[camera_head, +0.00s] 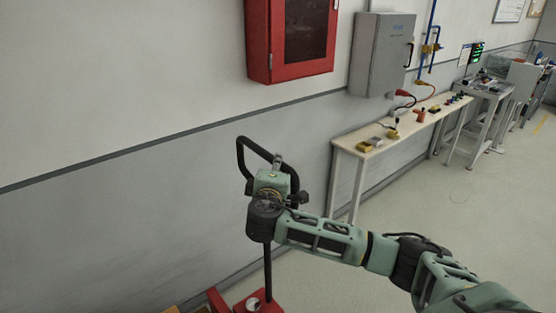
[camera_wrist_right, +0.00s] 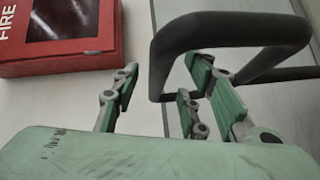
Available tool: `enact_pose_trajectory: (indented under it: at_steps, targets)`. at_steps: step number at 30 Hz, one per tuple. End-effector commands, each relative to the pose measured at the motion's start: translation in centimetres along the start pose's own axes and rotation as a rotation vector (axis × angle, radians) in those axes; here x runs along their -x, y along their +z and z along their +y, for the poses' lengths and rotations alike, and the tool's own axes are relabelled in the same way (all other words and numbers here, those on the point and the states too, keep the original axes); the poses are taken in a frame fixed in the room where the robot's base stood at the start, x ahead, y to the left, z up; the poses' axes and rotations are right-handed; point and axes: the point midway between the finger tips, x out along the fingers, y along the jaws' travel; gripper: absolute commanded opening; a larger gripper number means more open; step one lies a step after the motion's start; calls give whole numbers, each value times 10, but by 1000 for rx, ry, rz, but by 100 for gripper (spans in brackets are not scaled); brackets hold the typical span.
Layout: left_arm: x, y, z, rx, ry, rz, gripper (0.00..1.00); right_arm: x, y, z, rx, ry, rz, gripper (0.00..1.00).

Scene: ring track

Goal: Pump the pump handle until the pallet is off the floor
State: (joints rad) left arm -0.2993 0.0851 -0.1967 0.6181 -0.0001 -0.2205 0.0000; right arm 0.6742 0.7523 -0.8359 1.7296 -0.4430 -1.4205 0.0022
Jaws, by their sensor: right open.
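The pump handle (camera_head: 241,155) is a black loop on a dark shaft that stands up from the red pump body (camera_head: 266,306) at the bottom of the head view. My right gripper (camera_head: 277,163) is at the loop. In the right wrist view the handle (camera_wrist_right: 230,32) crosses the upper right, and my right gripper (camera_wrist_right: 160,88) is open. The loop's left bend shows between the left finger and the right-hand fingers; the fingers are not closed on it. The pallet is not clearly seen; only a yellow-orange edge shows at the bottom. My left gripper is out of view.
A red fire cabinet (camera_head: 257,38) and a grey electrical box (camera_head: 378,55) hang on the wall. A narrow bench (camera_head: 352,145) with small items runs along the wall to the right. The floor (camera_head: 450,215) is clear in front of it.

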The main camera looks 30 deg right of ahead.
Motion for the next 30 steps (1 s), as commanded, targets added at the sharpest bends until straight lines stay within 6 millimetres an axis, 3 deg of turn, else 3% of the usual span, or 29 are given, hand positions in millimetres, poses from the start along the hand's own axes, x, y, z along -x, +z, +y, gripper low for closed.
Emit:
enact_pose_trajectory:
  at_steps: [9, 21, 30]
  targets:
    - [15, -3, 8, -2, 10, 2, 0, -35, -1, 0, 0, -3, 0, 40]
    - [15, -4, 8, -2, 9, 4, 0, -40, 0, -1, -1, -3, 1, 39]
    - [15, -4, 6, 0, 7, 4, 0, -40, 0, -1, -1, -4, 1, 13]
